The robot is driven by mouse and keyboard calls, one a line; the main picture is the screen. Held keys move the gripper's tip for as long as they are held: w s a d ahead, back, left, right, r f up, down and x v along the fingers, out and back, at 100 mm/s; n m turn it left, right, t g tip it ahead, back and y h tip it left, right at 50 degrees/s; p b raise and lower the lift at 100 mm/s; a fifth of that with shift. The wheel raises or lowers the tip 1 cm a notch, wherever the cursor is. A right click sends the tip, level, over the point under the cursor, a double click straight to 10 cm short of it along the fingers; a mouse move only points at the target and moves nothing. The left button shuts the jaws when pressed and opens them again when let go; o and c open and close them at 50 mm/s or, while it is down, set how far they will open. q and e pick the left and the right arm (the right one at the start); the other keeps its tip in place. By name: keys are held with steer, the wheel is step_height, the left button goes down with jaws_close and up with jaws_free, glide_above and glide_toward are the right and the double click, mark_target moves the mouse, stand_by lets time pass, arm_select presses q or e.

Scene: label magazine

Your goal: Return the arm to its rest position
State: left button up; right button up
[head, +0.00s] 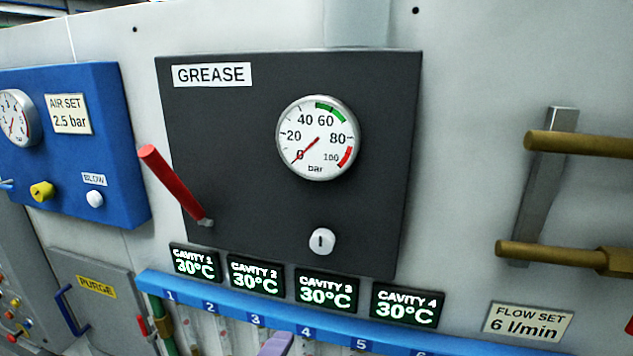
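Neither of my grippers shows in the head view, and I see no part of my arms that I can be sure of. A black panel (240,130) labelled GREASE fills the middle. It bears a round gauge (317,138) with its red needle near 0 bar. A red lever (174,185) on it tilts up to the left, and a white knob (322,241) sits below the gauge.
A blue AIR SET panel (118,150) stands at left, above a PURGE door (100,300). Several cavity displays (326,291) read 30°C above a blue numbered rail (330,335). Brass pipes (580,145) stick out at right. A lavender piece (275,344) shows at the bottom edge.

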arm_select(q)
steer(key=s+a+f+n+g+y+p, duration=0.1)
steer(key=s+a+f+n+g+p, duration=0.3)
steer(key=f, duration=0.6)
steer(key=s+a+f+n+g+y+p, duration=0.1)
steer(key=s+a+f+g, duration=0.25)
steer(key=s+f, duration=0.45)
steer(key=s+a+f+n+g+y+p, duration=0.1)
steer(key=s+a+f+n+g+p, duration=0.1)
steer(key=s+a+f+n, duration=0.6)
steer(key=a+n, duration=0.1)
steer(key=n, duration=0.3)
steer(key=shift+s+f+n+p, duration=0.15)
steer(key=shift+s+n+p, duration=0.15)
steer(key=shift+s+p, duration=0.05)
